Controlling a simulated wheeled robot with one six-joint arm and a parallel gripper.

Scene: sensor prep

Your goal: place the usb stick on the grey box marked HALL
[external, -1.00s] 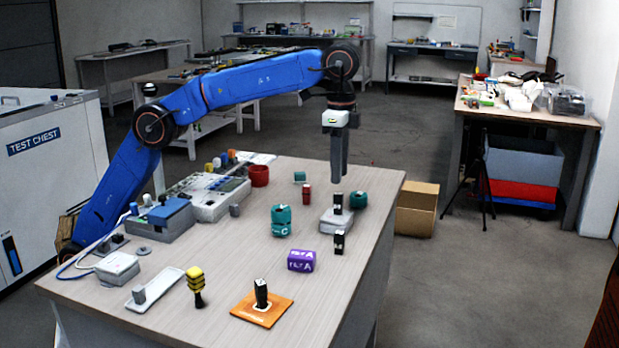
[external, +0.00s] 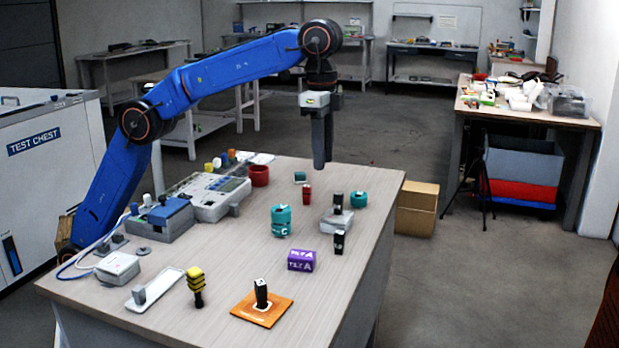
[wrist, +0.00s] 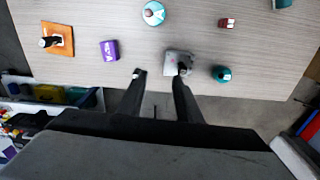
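A low light grey box (external: 331,226) stands at the right of the table; no HALL marking is legible. A similar black piece (external: 339,240) stands on the table just in front of the box. The pictures do not clearly tell which is the usb stick. In the wrist view the grey box (wrist: 172,56) and its stick (wrist: 183,69) lie by the right fingertip, and the black piece (wrist: 138,73) by the left. My gripper (external: 321,166) hangs above and behind the box. In the wrist view its fingers (wrist: 160,77) are apart with nothing between them.
Near the box are a teal jar (external: 359,199), a red piece (external: 306,194), a teal container (external: 281,221) and a purple TILT A block (external: 301,261). An orange tile (external: 245,308) holding a dark piece lies at the front. The table's right edge is close to the box.

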